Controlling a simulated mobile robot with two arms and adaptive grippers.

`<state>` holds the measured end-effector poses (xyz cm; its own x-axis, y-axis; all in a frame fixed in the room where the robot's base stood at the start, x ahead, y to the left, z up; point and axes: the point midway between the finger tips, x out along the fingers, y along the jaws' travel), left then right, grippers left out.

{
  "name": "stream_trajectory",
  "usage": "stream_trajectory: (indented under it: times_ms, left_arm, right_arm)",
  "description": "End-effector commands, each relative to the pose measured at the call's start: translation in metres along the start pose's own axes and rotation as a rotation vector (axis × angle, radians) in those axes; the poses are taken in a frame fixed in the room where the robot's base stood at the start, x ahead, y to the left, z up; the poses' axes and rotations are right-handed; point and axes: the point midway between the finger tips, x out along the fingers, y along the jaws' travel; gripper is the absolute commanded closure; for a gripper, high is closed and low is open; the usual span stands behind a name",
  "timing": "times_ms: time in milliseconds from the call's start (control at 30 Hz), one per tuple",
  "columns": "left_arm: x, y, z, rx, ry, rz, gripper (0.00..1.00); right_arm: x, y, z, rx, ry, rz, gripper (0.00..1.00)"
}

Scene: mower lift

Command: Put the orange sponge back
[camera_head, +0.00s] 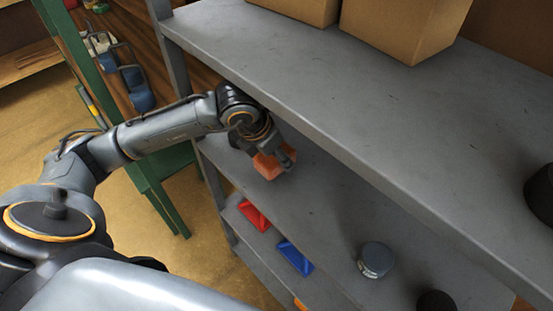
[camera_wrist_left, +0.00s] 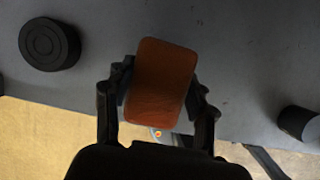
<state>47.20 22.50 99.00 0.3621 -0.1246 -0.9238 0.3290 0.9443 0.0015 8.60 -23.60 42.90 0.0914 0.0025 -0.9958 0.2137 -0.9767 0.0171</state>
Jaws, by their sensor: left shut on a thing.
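The orange sponge (camera_head: 268,166) is a small block held in my left gripper (camera_head: 283,158), over the middle shelf (camera_head: 330,210) near its left end. In the left wrist view the sponge (camera_wrist_left: 163,82) sits between the two fingers of my left gripper (camera_wrist_left: 160,98), which touch its sides. I cannot tell whether the sponge touches the shelf. My right gripper is not in view.
A grey round canister (camera_head: 375,260) and a dark round thing (camera_head: 437,301) stand on the middle shelf. Red (camera_head: 254,216) and blue (camera_head: 295,257) pieces lie lower. The upper shelf (camera_head: 330,95) overhangs my arm and holds cardboard boxes (camera_head: 403,28). A green frame (camera_head: 110,110) stands left.

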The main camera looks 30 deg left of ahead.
Motion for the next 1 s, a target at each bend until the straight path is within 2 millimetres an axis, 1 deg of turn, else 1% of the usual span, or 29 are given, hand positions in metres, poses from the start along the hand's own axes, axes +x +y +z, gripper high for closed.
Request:
stream_trajectory:
  times_ms: [33,100,200,300,467,500,567,600,900,1000]
  left_arm:
    - [0.004,-0.001,0.000,-0.001,0.005,-0.002,0.70]
    - [0.015,-0.001,-0.006,-0.001,0.007,-0.002,0.70]
    - [0.027,-0.001,-0.010,0.000,0.003,-0.001,0.70]
    - [0.032,0.000,-0.012,0.000,0.000,-0.001,0.70]
    - [0.033,0.000,-0.012,0.000,-0.001,-0.001,0.70]
    - [0.033,0.000,-0.012,0.000,0.000,-0.001,0.38]
    - [0.033,0.000,-0.012,0.000,0.000,-0.001,0.26]
    - [0.033,0.000,-0.012,0.000,-0.001,-0.001,0.22]
    - [0.032,0.000,-0.012,0.000,-0.001,-0.001,0.22]
    - [0.027,0.000,-0.011,0.000,-0.003,0.000,0.22]
  right_arm:
    - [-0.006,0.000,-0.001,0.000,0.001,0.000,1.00]
    - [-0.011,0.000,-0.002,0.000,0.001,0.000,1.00]
    - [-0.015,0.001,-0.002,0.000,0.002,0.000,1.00]
    - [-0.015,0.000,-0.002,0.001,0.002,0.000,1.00]
    - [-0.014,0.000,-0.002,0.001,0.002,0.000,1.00]
    - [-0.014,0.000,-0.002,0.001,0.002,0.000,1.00]
    - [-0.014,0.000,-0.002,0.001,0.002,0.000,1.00]
    - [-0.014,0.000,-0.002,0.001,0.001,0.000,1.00]
    - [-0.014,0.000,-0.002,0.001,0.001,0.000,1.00]
    - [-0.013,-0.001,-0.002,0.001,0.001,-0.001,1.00]
